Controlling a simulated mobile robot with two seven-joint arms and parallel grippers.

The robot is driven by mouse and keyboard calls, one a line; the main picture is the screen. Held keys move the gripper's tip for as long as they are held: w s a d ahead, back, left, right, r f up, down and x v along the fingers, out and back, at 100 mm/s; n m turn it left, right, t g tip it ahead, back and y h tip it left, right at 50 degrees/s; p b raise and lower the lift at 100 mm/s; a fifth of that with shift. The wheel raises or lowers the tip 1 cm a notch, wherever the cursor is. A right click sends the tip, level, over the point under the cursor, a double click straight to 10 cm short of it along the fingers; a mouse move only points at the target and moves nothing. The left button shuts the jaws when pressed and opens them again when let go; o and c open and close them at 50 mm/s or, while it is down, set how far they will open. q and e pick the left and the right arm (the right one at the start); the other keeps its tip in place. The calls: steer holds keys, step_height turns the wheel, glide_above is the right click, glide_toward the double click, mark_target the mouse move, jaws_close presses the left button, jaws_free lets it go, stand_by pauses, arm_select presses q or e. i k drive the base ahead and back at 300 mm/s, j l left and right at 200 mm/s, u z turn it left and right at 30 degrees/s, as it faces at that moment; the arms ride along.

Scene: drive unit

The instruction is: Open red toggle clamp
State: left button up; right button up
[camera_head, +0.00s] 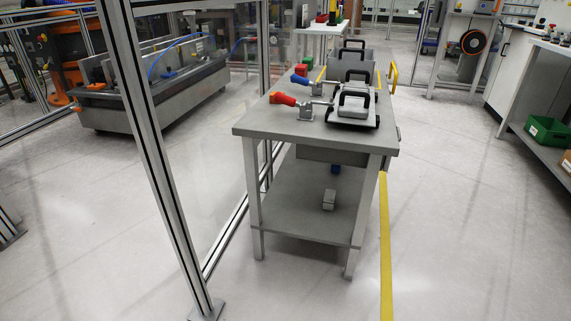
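A toggle clamp with a red handle (283,98) is mounted on the near part of a grey table. Its handle lies low and points left, and its metal body (306,111) stands to the right of the handle. The clamp's arm reaches right toward a grey block with a black handle (352,106). Whether its tip touches the block is too small to tell. A second clamp with a blue handle (299,79) stands just behind it. Neither of my grippers is in view.
The grey table (262,122) has a lower shelf (290,212) with small objects. An aluminium frame post (160,170) stands left of the table. A yellow floor line (386,250) runs along its right side. The floor in front and to the right is clear.

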mark_target(278, 98)
steer(key=i+l+u, duration=0.1)
steer(key=i+l, duration=0.3)
steer(key=i, duration=0.2)
steer(key=i+l, duration=0.4)
steer(key=i, duration=0.15)
steer(key=u, duration=0.05)
